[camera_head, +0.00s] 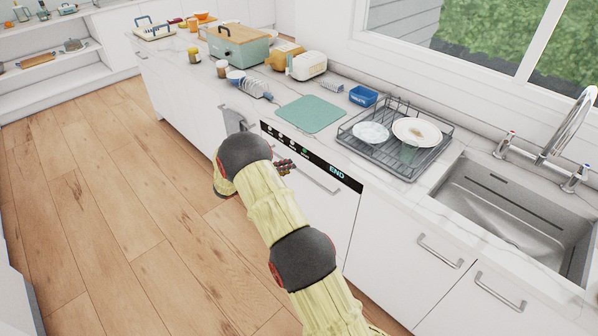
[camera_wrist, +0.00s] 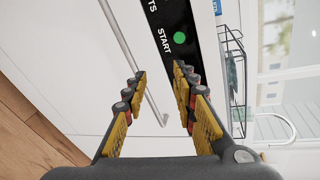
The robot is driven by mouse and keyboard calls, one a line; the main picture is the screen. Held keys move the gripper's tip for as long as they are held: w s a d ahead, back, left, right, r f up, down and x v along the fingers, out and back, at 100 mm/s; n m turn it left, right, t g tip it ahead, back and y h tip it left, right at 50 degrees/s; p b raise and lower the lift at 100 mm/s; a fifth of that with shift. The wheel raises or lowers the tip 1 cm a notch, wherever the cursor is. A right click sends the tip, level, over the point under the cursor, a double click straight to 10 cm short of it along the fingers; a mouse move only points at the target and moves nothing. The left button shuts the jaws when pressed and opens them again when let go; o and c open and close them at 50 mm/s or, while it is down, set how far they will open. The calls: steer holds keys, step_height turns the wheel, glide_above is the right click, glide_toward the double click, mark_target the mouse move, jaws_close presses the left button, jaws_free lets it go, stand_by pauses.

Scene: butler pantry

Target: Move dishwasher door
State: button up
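The dishwasher door (camera_head: 305,205) is white and looks shut under the counter, with a black control panel (camera_head: 345,178) reading "END" along its top. A straight metal bar handle (camera_head: 322,182) runs below the panel. In the wrist view, the white door (camera_wrist: 60,60), the handle (camera_wrist: 122,40) and the panel (camera_wrist: 178,30) with a green light show close up. My gripper (camera_wrist: 160,76) is open and empty, its fingers apart, with the handle's end showing between them; contact cannot be told. In the head view, my arm hides part of the door and most of my gripper (camera_head: 285,167).
A grey dish rack (camera_head: 385,165) with plates stands on the counter above the dishwasher, beside a green mat (camera_head: 310,113). The sink (camera_head: 515,220) is at right. A grey towel (camera_head: 236,120) hangs left of the panel. The wooden floor (camera_head: 110,190) is clear.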

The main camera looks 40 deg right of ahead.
mark_target(298, 171)
steer(key=shift+w+d+f+n+t+h+b, duration=0.15)
steer(key=shift+w+d+f+n+t+b, duration=0.4)
steer(key=shift+d+f, duration=0.9)
steer(key=shift+w+d+f+n+g+h+b, duration=0.1)
steer(key=shift+w+d+f+n+h+b, duration=0.15)
steer(key=shift+d+f+n, duration=0.9)
steer(key=shift+w+d+f+n+t+h+b, duration=0.1)
steer(key=shift+w+d+f+n+t+b, duration=0.25)
steer(key=shift+d+f, duration=1.35)
steer(key=shift+d+r, duration=0.2)
steer(key=shift+c, duration=1.1)
steer(key=c, duration=0.5)
jaws_close()
steer(key=shift+a+f, duration=0.1)
